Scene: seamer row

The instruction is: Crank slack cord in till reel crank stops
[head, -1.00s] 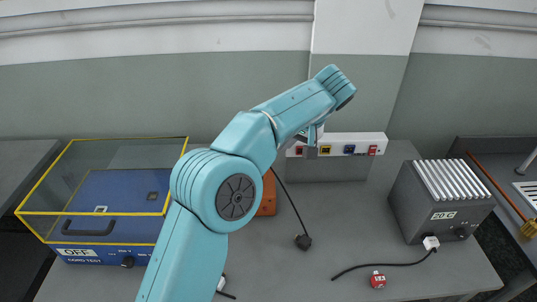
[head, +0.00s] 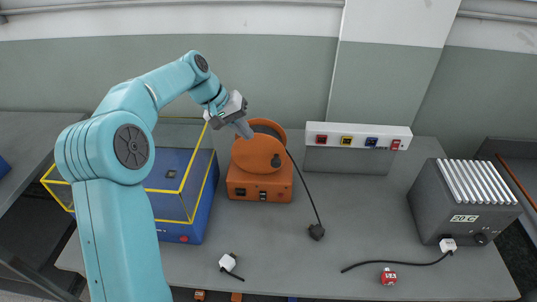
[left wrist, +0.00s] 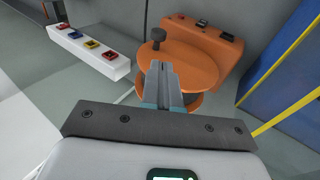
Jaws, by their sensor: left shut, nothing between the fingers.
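The orange reel (head: 258,162) stands on the bench, with a dark crank knob (head: 276,161) on its face. A black cord (head: 304,188) runs from it down to a black plug (head: 316,232) on the bench. My left gripper (head: 246,132) is shut and empty at the reel's upper left, apart from the knob. In the left wrist view its closed fingers (left wrist: 163,66) overlap the orange disc (left wrist: 188,62), and the crank knob (left wrist: 157,36) stands just beyond the tips. Whether the fingers touch the disc is unclear. My right gripper is out of view.
A blue cord-test box (head: 181,215) with a yellow-edged clear cover stands left of the reel, partly behind my arm. A white socket strip (head: 358,135) is at the back. A grey ribbed unit (head: 463,198) stands at right.

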